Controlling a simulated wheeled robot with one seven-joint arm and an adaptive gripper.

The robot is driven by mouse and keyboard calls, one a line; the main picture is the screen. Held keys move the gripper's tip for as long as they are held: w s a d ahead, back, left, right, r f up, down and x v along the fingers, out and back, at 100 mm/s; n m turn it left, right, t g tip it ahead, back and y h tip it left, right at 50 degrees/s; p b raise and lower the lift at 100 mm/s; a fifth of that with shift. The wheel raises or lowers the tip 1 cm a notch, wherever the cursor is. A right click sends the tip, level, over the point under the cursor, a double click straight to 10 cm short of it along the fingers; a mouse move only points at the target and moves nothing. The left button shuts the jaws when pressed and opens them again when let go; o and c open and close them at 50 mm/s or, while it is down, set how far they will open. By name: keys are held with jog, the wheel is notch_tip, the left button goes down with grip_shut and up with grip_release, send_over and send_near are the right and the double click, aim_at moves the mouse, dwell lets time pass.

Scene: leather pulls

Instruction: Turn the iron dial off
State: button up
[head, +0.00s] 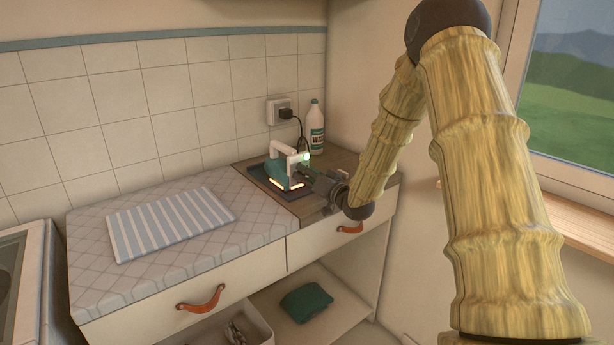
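The iron (283,172) is teal with a white handle and stands on a dark mat (262,179) on the wooden end of the counter. A green light shows near the top of its handle, and an orange glow shows along its lower edge. The dial itself is too small to make out. My gripper (312,174) reaches in from the right, with its tip close beside the right side of the iron. Whether it touches the iron, and whether its fingers are open or shut, I cannot tell.
A white bottle (316,128) stands behind my gripper near the corner. A black plug (286,114) sits in the wall socket, with its cord running down towards the iron. A striped cloth (170,222) lies on the padded surface at left. Drawers with leather pulls (201,300) are below.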

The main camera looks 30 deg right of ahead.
jog(key=c, duration=0.6)
jog(key=shift+o, duration=0.2)
jog(key=shift+n, duration=0.3)
jog(key=n+b, duration=0.2)
jog(key=n, duration=0.3)
jog(key=shift+a+f, duration=0.1)
jog(key=shift+a, duration=0.05)
jog(key=n+b, duration=0.2)
jog(key=n, duration=0.3)
jog(key=shift+a+n, duration=0.15)
jog(key=shift+n, duration=0.25)
jog(key=n+b, duration=0.2)
jog(key=n, duration=0.1)
jog(key=shift+a+f+n, duration=0.1)
jog(key=shift+f+n, duration=0.05)
jog(key=shift+n, duration=0.15)
jog(key=n+b, duration=0.2)
jog(key=n, duration=0.1)
jog(key=shift+f+n+b, duration=0.1)
jog(key=shift+n+b, duration=0.2)
jog(key=shift+n, duration=0.1)
jog(key=n+b, duration=0.3)
jog(key=n, duration=0.2)
